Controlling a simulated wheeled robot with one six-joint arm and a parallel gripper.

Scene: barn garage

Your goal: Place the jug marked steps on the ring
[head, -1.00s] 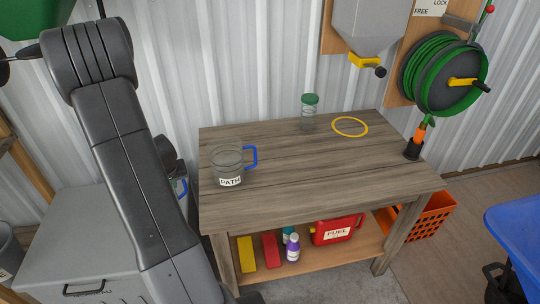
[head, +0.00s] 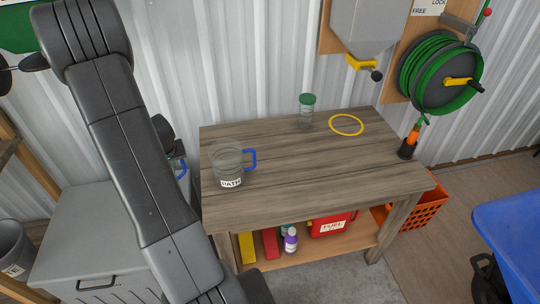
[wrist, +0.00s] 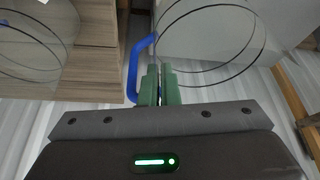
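No label on this jug is visible. In the head view my arm hides most of it; a bit of blue and clear wall (head: 180,167) shows just left of the table. The yellow ring (head: 346,125) lies flat and empty on the far right part of the wooden table (head: 290,180). Another clear jug with a blue handle, marked PATH (head: 229,166), stands upright at the table's left; it also shows in the wrist view (wrist: 32,45).
A clear jar with a green lid (head: 306,112) stands just left of the ring. A grey cabinet (head: 85,245) is left of the table. The table's middle and front are bare.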

